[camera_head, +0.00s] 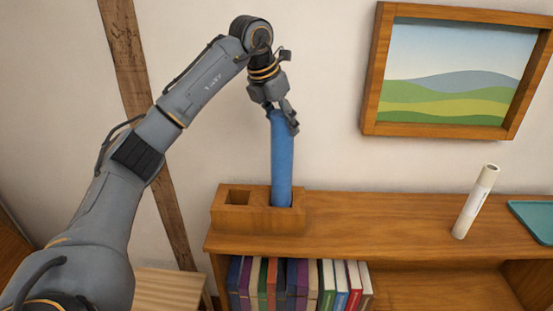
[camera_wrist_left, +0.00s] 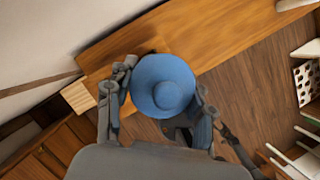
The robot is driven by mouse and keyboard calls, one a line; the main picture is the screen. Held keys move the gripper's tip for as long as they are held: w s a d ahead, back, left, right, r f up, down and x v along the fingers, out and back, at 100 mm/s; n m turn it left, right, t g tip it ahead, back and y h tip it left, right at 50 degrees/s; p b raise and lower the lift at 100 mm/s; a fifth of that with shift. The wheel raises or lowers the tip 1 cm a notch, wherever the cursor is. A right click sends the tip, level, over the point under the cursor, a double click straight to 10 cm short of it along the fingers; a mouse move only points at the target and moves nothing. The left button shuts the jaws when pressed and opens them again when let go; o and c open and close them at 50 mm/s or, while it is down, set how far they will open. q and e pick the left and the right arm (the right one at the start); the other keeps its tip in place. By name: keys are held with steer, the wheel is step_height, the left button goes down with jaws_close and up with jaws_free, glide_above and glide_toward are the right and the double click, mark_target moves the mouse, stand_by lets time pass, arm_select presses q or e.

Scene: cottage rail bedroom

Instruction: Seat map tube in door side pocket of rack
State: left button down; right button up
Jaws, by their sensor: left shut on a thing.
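A long blue tube (camera_head: 282,160) stands nearly upright, leaning very slightly. My left gripper (camera_head: 281,113) is shut on its top end. The lower end of the tube goes into the right-hand pocket of a two-pocket wooden rack (camera_head: 238,218); how deep it sits is hidden by the front wall. The left-hand pocket of the rack is empty. In the left wrist view the round blue cap of the tube (camera_wrist_left: 163,87) lies between the two fingers and hides the rack. My right gripper is not in view.
The rack stands at the left end of a wooden bookcase top (camera_head: 390,222). A cream tube (camera_head: 475,203) stands slightly tilted to the right, beside a teal tray (camera_head: 533,217). Books (camera_head: 298,284) fill the shelf below. A framed landscape picture (camera_head: 450,70) hangs on the wall.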

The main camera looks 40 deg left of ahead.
mark_target(281, 143)
arm_select(q)
steer(key=shift+a+f, duration=0.1)
steer(key=shift+f, duration=0.8)
step_height(281, 143, down, 3)
steer(key=shift+f+p, duration=0.15)
steer(key=shift+p, duration=0.4)
steer(key=shift+f, duration=0.4)
steer(key=c, duration=0.5)
jaws_free()
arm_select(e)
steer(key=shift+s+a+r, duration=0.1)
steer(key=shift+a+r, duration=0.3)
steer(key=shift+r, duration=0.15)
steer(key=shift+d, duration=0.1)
